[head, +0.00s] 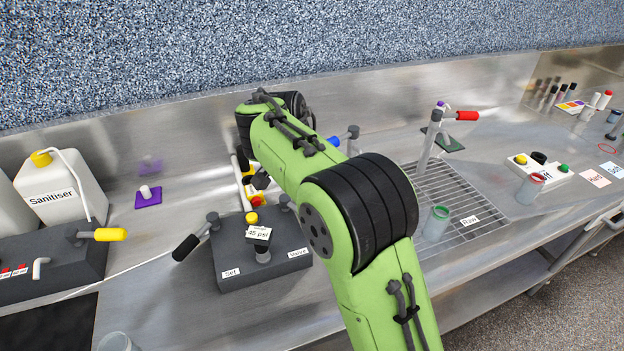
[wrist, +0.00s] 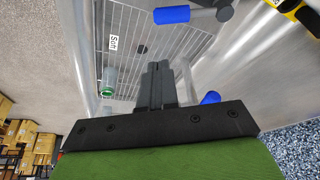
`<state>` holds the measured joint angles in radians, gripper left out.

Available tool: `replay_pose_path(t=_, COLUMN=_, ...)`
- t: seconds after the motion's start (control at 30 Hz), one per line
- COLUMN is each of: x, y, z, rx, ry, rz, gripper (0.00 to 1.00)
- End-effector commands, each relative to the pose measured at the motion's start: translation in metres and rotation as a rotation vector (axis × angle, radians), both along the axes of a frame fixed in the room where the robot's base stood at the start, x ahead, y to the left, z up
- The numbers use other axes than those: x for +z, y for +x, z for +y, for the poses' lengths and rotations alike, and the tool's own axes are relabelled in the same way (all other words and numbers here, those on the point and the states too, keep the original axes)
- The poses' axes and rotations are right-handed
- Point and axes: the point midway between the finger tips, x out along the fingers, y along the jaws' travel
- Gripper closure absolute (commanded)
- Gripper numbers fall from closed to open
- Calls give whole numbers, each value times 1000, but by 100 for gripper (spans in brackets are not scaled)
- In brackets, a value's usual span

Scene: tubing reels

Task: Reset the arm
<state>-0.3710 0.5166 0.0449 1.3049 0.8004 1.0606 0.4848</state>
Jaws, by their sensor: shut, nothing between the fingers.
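My gripper (wrist: 157,68) shows in the wrist view as two black fingers pressed together, with nothing between them. It points out over the wire rack (wrist: 125,22), apart from the things around it as far as I can tell. In the head view my green arm reaches from the lower right up over the bench and bends down at its far end. My gripper there is largely hidden behind the arm, so its fingertips are not clear.
A dark valve block (head: 235,262) with a "45 psi" gauge (head: 258,235) stands left of my arm. A Sanitiser jug (head: 62,190) is farther left. Right are a drain rack (head: 478,205), a red-rimmed cup (head: 530,188), a green-rimmed cup (head: 436,224) and a button box (head: 540,172).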

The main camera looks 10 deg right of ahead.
Motion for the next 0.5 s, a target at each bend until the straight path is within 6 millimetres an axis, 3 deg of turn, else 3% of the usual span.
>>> replay_pose_path(t=0.17, x=4, y=-3, z=-3, rx=9, ry=0, rz=-1, gripper=100)
replay_pose_path(t=0.27, x=27, y=-22, z=-21, rx=76, ry=-1, rz=-13, gripper=100)
replay_pose_path(t=0.4, x=62, y=-84, z=-56, rx=265, ry=-10, rz=-30, gripper=100)
replay_pose_path(t=0.5, x=72, y=-138, z=-72, rx=406, ry=-19, rz=-48, gripper=100)
